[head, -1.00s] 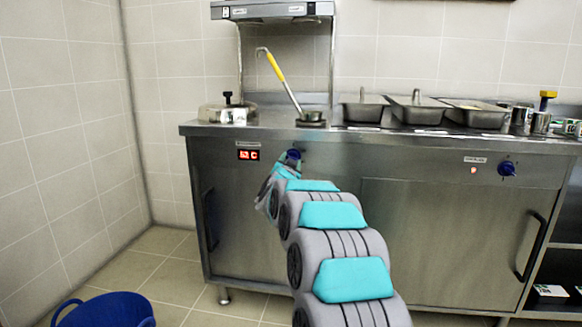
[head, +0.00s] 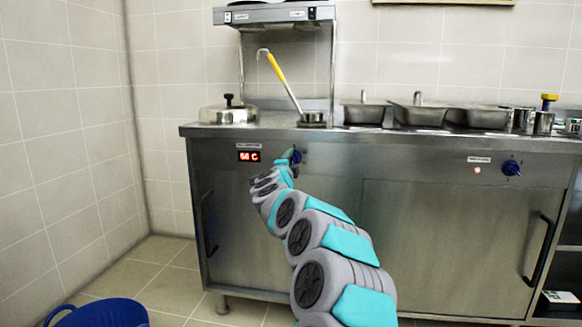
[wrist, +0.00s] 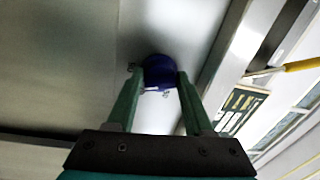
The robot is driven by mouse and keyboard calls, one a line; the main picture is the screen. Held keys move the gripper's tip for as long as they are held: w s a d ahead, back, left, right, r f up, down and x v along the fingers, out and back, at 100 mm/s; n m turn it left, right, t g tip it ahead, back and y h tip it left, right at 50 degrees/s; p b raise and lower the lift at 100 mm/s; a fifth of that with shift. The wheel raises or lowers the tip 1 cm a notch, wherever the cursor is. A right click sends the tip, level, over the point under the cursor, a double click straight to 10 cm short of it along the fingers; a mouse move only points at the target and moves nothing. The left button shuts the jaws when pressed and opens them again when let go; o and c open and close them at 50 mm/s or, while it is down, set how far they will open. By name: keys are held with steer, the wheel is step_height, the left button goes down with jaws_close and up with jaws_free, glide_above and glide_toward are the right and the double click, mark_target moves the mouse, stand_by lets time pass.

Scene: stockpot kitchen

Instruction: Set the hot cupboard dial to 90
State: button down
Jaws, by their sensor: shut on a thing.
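The blue dial (head: 297,156) is on the upper left of the steel cupboard's front (head: 290,215). My gripper (wrist: 161,80) is shut on this dial, with one finger on each side of it in the wrist view (wrist: 160,68). In the head view my arm partly covers the gripper and dial. A red lit display (head: 249,156) left of the dial seems to read 64 C; its last digit is blurred. The label above it is too small to read. Marks beside the dial are not legible.
A second blue dial (head: 511,168) with a small red light is on the right of the front. A ladle with a yellow handle (head: 276,68), a lidded pan (head: 228,112) and steel trays stand on the counter. A blue tub (head: 100,313) is on the floor at left.

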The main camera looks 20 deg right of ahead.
steer(key=shift+d+f+m+b, duration=0.15)
steer(key=shift+m+b, duration=0.45)
steer(key=shift+m, duration=1.4)
steer(key=shift+c, duration=1.6)
jaws_free()
steer(key=v, duration=0.7)
steer(key=shift+s+a, duration=0.25)
steer(key=shift+a, duration=0.15)
